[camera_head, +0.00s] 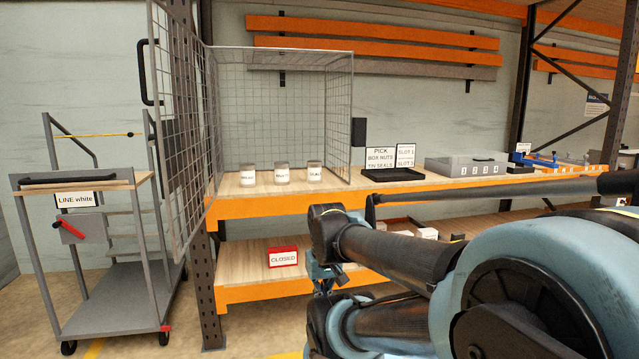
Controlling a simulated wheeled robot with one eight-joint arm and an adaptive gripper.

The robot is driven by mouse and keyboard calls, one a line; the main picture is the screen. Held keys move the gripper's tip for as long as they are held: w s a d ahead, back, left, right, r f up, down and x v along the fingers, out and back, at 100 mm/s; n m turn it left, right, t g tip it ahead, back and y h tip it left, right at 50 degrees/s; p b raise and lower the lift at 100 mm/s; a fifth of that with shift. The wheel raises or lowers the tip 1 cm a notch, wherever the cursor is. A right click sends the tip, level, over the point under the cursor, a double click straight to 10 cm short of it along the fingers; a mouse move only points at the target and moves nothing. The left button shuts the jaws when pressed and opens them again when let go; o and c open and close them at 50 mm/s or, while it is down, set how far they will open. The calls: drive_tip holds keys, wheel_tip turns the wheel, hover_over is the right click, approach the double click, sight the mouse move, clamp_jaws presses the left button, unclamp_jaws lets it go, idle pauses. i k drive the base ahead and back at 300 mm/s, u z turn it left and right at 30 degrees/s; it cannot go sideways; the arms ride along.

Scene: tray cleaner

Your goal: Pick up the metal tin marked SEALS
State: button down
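Three small metal-grey tins with white labels stand upright in a row on the wooden shelf inside a wire cage: a left tin (248,177), a middle tin (281,175) and a right tin (315,173). Their lettering is too small for me to tell surely which one says SEALS. My gripper (323,284) seems to be the small blue-grey part below the upper shelf, in front of the lower one. It is partly hidden by my arm and far from the tins. I cannot see its fingers clearly or anything held in it.
The cage door (180,120) stands open on the left. A black tray (392,175), a sign reading PICK BOX NUTS TIN SEALS (380,159) and a grey case (466,166) are right of the cage. A red CLOSED box (283,257) sits below. A cart (110,290) stands left.

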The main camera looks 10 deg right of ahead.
sight(314, 166)
drive_tip(key=u, duration=0.05)
drive_tip(key=k, duration=0.55)
drive_tip(key=z, duration=0.6)
drive_tip(key=i, duration=2)
drive_tip(key=u, duration=0.55)
